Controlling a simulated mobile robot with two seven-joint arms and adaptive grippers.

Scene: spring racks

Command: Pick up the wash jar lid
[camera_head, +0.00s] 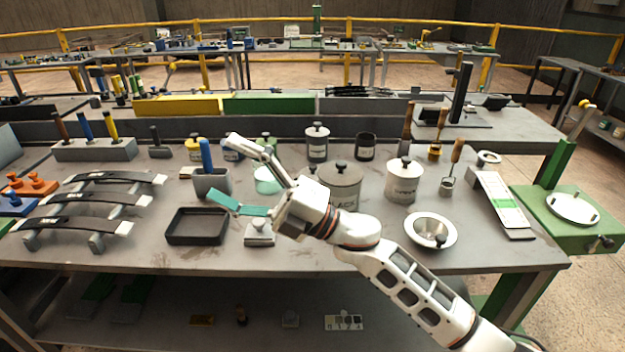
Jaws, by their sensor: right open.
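Several lidded jars stand in the middle of the bench, and I cannot tell for sure which is the wash jar. A white jar (403,187) has a pale lid (404,167) with a dark knob seated on it. A grey jar (343,195) left of it also has a knobbed lid and is partly hidden by my right arm. A smaller lidded jar (317,150) stands behind. My right gripper (226,167) is open and seems empty, left of these jars, near a grey holder with a blue handle (207,155). My left gripper is not in view.
A black tray (196,239) and curved leaf springs (85,200) lie at the left. A pale dish (415,231) with a knob in it sits at the front right. An open dark cup (366,147) and upright wooden-handled tools (457,151) stand near the jars.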

